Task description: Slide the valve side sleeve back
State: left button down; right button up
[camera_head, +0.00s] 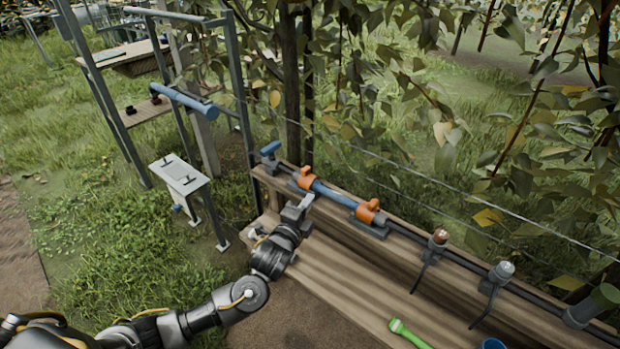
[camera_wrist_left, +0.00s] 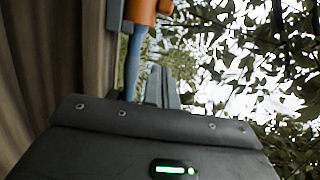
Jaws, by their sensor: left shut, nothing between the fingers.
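Two orange sleeves sit on the line along the wooden beam, joined by a blue pipe (camera_head: 335,195). The left orange sleeve (camera_head: 306,178) is nearer a blue valve handle (camera_head: 270,149); the other orange sleeve (camera_head: 369,211) is to the right. My left gripper (camera_head: 306,201) is shut and empty, in front of the blue pipe, just below the left sleeve. In the left wrist view the shut fingers (camera_wrist_left: 160,84) lie beside the blue pipe (camera_wrist_left: 133,65). An orange sleeve (camera_wrist_left: 143,12) shows at the top, beyond the fingertips. Contact cannot be told. My right gripper is out of view.
A wooden bench (camera_head: 375,290) runs below the pipe line, bearing a green-handled tool (camera_head: 408,333) and part of a blue cup (camera_head: 493,344). Fittings (camera_head: 438,240) continue along the dark pipe to the right. A metal frame stands left; leaves and wires hang behind.

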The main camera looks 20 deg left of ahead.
aim_at(308, 182)
pick_arm(q)
jog(key=w, duration=0.5)
jog(key=w+d, duration=0.1)
jog(key=w, duration=0.2)
jog(key=shift+w, duration=0.35)
jog(key=a, duration=0.1)
jog(key=w+a, duration=0.1)
jog(key=a, duration=0.1)
jog(key=shift+w+a, duration=0.25)
jog(key=shift+a, duration=0.05)
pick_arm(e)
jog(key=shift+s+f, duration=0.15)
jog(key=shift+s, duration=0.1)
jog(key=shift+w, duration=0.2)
